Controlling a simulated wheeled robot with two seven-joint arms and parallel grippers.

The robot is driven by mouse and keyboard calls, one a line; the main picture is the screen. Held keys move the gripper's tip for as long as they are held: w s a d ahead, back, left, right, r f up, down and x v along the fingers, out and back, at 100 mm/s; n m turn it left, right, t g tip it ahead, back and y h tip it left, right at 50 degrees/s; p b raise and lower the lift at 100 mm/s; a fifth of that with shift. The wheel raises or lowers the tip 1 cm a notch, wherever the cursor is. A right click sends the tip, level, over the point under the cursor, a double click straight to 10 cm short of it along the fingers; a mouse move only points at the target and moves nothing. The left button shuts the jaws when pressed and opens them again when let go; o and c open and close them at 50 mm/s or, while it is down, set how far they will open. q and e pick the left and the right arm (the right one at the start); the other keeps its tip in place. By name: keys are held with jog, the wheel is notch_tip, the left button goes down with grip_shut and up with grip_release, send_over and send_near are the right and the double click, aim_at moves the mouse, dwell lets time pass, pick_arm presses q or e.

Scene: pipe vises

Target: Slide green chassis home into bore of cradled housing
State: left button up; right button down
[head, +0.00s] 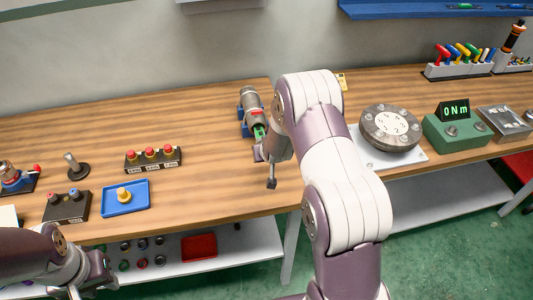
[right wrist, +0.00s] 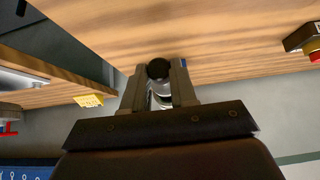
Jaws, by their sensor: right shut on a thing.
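The grey metal housing (head: 252,101) lies tilted in a blue cradle (head: 240,113) on the bench. The green chassis (head: 259,132) shows as a small green patch at the housing's near end; the rest is hidden. My right gripper (head: 264,150) is at that near end, largely hidden by its own arm. In the right wrist view its two fingers (right wrist: 159,88) are shut on a part with a round black end (right wrist: 158,69), with silver metal behind it. I cannot tell how deep the chassis sits in the bore. My left gripper (head: 92,278) is open and empty at the lower left, away from the housing.
A red-button box (head: 153,158), a blue tray (head: 125,198) and a two-knob box (head: 66,206) stand to the left. A round flange (head: 390,128) on a plate and a green torque display box (head: 455,128) stand to the right. Bare wood lies left of the cradle.

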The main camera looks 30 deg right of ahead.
aim_at(260, 134)
jog(key=shift+w, duration=0.15)
jog(key=shift+w+d, duration=0.15)
jog(key=shift+w, duration=0.45)
jog(key=shift+w+d, duration=0.15)
jog(key=shift+w, duration=0.4)
jog(key=shift+w+d, duration=0.15)
jog(key=shift+w, duration=0.45)
jog(key=shift+w+d, duration=0.15)
jog(key=shift+w, duration=0.4)
jog(key=shift+b, duration=0.35)
jog(key=shift+w, duration=0.15)
jog(key=shift+w+d+p, duration=0.2)
jog(key=shift+w+p, duration=0.3)
jog(key=shift+w, duration=0.3)
jog(key=shift+w+d+r+p, duration=0.1)
jog(key=shift+w+d+p, duration=0.15)
jog(key=shift+w+p, duration=0.75)
jog(key=c, duration=0.8)
grip_release()
jog(key=shift+s, duration=0.1)
